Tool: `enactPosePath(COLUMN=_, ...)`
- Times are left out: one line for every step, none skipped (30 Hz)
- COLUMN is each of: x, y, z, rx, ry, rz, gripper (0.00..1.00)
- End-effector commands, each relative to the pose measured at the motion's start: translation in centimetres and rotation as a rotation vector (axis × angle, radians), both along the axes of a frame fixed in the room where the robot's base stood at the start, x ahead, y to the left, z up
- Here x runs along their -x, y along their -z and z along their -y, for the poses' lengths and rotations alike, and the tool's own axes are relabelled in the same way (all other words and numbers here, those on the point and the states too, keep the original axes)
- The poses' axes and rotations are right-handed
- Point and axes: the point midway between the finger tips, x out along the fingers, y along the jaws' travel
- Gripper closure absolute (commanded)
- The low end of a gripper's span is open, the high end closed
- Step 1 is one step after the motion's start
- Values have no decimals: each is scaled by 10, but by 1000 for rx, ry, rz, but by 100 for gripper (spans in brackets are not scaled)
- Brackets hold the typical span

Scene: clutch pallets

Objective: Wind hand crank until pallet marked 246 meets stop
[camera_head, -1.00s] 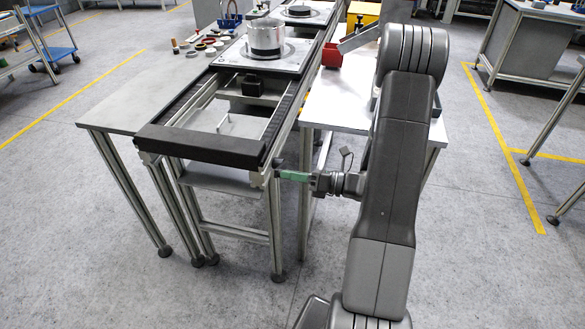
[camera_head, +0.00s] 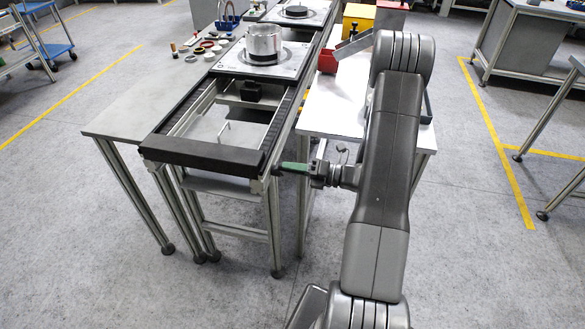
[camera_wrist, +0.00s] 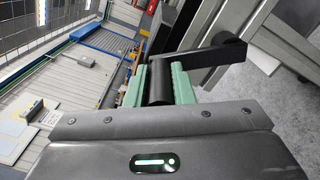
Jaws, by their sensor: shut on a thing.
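A light pallet plate (camera_head: 283,70) carrying a metal cylinder (camera_head: 263,43) sits on the conveyor's rails; its marking is too small to read. A second pallet (camera_head: 317,17) with a dark disc stands farther back. A black bar (camera_head: 200,153) crosses the conveyor's near end; I cannot tell which part is the stop. My gripper (camera_head: 294,168) is at the right side of that near end. In the wrist view, its green-padded jaws (camera_wrist: 160,86) are shut around the black cylindrical crank handle (camera_wrist: 159,80). A dark crank arm (camera_wrist: 205,60) runs right from the handle.
The near stretch of rails is open, with a black block (camera_head: 251,91) between them. Grey side table (camera_head: 135,112) holds small rings on the left. White table (camera_head: 335,105) with a red bin (camera_head: 327,61) stands on the right, close to my arm.

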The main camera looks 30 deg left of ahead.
Motion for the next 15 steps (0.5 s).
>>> enactPosePath(x=-2, y=-2, z=0, rx=-3, ry=2, rz=4, gripper=100)
enactPosePath(x=-2, y=-2, z=0, rx=-3, ry=2, rz=4, gripper=100)
enactPosePath(x=-2, y=-1, z=0, rx=-4, ry=3, rz=4, gripper=100)
enactPosePath(x=-2, y=-1, z=0, rx=-3, ry=4, rz=4, gripper=100)
enactPosePath(x=-2, y=-1, z=0, rx=-3, ry=4, rz=4, gripper=100)
enactPosePath(x=-2, y=-1, z=0, rx=-3, ry=4, rz=4, gripper=100)
enactPosePath(x=-2, y=-1, z=0, rx=-3, ry=4, rz=4, gripper=100)
enactPosePath(x=-2, y=-1, z=0, rx=-3, ry=4, rz=4, gripper=100)
enactPosePath(x=-2, y=-1, z=0, rx=-3, ry=4, rz=4, gripper=100)
enactPosePath(x=-2, y=-1, z=0, rx=-3, ry=4, rz=4, gripper=100)
enactPosePath(x=-2, y=-1, z=0, rx=-3, ry=4, rz=4, gripper=72)
enactPosePath(x=-2, y=-1, z=0, rx=-3, ry=4, rz=4, gripper=65)
enactPosePath(x=-1, y=-1, z=0, rx=-3, ry=3, rz=5, gripper=59)
enactPosePath(x=-1, y=-1, z=0, rx=-2, ry=3, rz=4, gripper=57)
enactPosePath(x=-1, y=-1, z=0, rx=-2, ry=3, rz=4, gripper=57)
